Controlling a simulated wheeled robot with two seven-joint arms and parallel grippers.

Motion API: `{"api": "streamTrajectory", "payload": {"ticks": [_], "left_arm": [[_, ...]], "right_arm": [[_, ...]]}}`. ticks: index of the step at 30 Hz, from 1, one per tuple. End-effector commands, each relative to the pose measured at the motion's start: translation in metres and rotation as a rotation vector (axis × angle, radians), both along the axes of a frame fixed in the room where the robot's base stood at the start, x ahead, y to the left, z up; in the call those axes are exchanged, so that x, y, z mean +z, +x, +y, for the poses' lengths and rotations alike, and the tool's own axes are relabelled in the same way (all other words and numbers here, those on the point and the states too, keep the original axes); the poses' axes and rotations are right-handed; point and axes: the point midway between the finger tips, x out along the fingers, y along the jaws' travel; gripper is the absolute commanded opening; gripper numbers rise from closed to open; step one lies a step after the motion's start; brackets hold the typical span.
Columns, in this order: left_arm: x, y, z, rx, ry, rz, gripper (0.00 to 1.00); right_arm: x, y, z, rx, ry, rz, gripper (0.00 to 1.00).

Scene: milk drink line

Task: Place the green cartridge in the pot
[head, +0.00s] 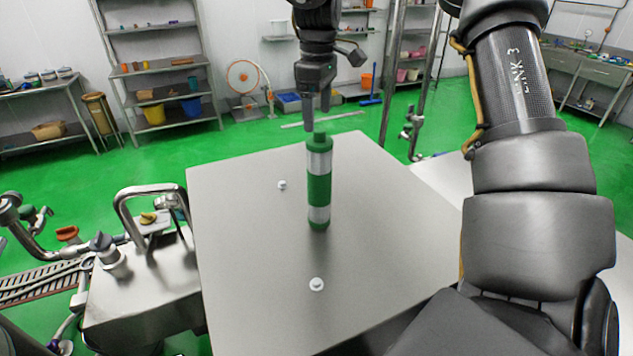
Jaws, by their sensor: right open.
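The green cartridge (319,186) is a tall cylinder with green and silver bands and a narrow green cap. It stands upright on a grey metal table top (245,250). My right gripper (316,118) is open and points down at the cartridge's cap. Its fingertips are close to the cap, and I cannot tell whether they touch it. My left gripper is not in view. I cannot make out a pot in this view.
Two small white knobs, one left of the cartridge (282,185) and one in front (316,284), sit on the table top. A metal box with a bent pipe handle (140,300) stands at the left. Shelves (160,60) line the back wall.

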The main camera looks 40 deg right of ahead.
Motion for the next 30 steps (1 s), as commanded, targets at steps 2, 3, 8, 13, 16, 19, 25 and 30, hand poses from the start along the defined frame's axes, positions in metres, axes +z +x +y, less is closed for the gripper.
{"api": "streamTrajectory", "payload": {"ticks": [2,3,8,13,16,19,25,30], "left_arm": [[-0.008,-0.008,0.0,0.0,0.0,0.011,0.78],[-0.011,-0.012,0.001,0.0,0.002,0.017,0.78],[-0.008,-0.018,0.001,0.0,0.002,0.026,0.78],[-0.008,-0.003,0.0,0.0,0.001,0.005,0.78],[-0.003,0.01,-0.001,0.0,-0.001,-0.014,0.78],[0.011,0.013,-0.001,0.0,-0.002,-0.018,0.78],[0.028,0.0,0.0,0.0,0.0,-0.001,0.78],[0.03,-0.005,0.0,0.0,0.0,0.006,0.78]], "right_arm": [[-0.017,-0.001,0.0,0.002,-0.002,0.004,0.82],[-0.024,-0.001,0.0,0.002,-0.001,0.005,0.82],[-0.042,-0.001,0.0,0.0,-0.001,0.005,0.82],[-0.048,-0.002,-0.001,-0.002,0.0,0.002,0.82],[-0.049,-0.002,-0.002,-0.002,0.001,0.004,0.82],[-0.059,-0.006,-0.003,-0.002,0.003,0.009,0.82],[-0.088,-0.008,-0.004,-0.002,0.002,0.007,0.82],[-0.099,-0.008,-0.004,-0.004,0.0,0.004,0.82]]}}
